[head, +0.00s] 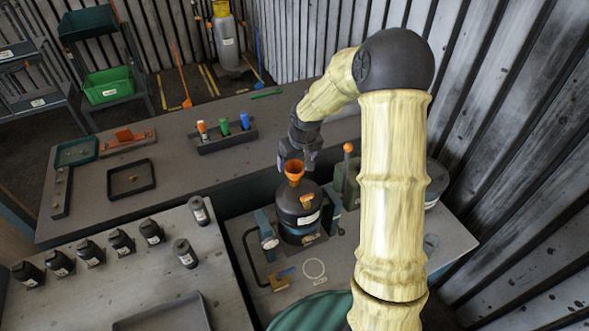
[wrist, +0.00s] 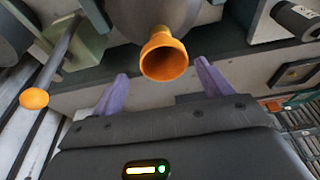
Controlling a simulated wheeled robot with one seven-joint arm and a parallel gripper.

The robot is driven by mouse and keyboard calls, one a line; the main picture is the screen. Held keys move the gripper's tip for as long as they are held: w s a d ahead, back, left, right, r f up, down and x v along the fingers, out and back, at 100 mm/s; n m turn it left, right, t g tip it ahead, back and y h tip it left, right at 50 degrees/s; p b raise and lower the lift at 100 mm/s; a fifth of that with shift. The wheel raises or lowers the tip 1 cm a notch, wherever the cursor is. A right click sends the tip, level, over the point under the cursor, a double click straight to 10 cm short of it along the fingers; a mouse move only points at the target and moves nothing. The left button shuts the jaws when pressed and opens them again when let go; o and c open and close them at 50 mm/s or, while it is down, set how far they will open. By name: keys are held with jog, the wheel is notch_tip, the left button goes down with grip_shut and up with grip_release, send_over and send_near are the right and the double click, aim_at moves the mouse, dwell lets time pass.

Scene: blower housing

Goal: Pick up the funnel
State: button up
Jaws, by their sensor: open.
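The orange funnel (head: 294,170) sits on top of a dark rounded canister (head: 300,208) with a white label. In the wrist view the funnel (wrist: 163,55) shows its open mouth, just ahead of and between the two purple fingers. In the wrist view my gripper (wrist: 160,80) is open and empty, with one finger on each side of the funnel and gaps visible between. The funnel's narrow end is hidden.
An orange-knobbed lever (head: 347,149) stands close right of the canister, also visible in the wrist view (wrist: 34,98). A rack of coloured bottles (head: 225,140) is on the back bench. Several black bottles (head: 121,241) stand on the left table.

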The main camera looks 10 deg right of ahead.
aim_at(295, 167)
jog(key=shift+f, duration=0.15)
jog(key=shift+f, duration=0.1)
jog(key=x, duration=0.1)
jog(key=p+x, duration=0.2)
jog(key=x, duration=0.1)
jog(key=shift+s+a, duration=0.25)
jog(key=shift+s, duration=0.1)
jog(key=shift+w+f, duration=0.15)
jog(key=shift+f, duration=0.45)
jog(key=c, duration=0.8)
